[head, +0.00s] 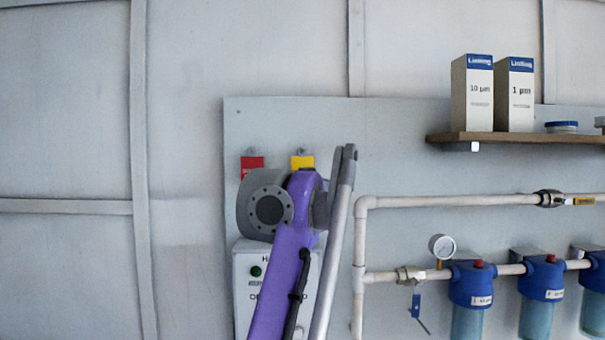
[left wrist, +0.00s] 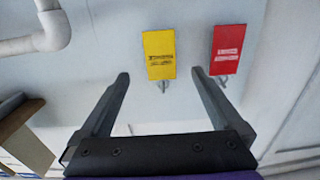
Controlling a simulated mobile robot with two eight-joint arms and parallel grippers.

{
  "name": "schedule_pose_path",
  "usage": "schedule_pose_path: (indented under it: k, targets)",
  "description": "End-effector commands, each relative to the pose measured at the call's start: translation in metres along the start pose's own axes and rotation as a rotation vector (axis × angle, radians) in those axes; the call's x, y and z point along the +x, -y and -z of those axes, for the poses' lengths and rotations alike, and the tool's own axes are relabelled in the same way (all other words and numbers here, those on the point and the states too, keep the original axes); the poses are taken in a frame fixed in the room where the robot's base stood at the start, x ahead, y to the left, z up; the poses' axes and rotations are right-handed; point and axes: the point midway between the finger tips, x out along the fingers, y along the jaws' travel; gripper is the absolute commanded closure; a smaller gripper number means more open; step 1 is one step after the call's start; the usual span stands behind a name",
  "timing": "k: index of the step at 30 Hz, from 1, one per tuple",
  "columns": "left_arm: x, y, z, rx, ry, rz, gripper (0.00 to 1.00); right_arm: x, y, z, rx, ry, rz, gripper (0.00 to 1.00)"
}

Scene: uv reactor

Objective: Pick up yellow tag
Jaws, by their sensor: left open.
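The yellow tag (head: 302,161) hangs on the grey wall panel, its lower part hidden behind my purple arm in the head view. In the left wrist view the yellow tag (left wrist: 159,54) shows whole, with dark print, a small hook at its lower edge in the picture. My left gripper (left wrist: 160,73) is open and empty, its two fingers on either side of the tag's near end in the picture. Whether the fingers are level with the tag in depth I cannot tell. My right gripper is not in view.
A red tag (head: 252,162) hangs just left of the yellow one; it also shows in the left wrist view (left wrist: 228,50). A control box (head: 246,290) is below. White pipes (head: 366,240), a gauge (head: 442,246) and blue filters (head: 471,285) are to the right. A shelf (head: 520,138) holds boxes.

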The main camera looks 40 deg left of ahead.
Motion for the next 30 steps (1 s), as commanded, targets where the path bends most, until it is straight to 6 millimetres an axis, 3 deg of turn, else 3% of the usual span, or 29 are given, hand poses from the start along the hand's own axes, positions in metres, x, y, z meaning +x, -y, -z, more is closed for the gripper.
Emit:
schedule_pose_path:
  k: [3, 11, 21, 30]
  targets:
    - [0.021, 0.000, 0.005, -0.003, -0.003, 0.001, 0.00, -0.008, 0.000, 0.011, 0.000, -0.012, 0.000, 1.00]
    - [0.044, 0.000, 0.003, -0.002, -0.002, -0.002, 0.00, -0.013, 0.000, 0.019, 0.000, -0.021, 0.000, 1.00]
    - [0.087, 0.001, 0.004, -0.004, -0.004, -0.003, 0.00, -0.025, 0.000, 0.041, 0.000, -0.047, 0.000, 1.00]
    - [0.092, 0.001, 0.000, 0.000, -0.001, -0.004, 0.00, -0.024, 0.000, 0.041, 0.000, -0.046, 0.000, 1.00]
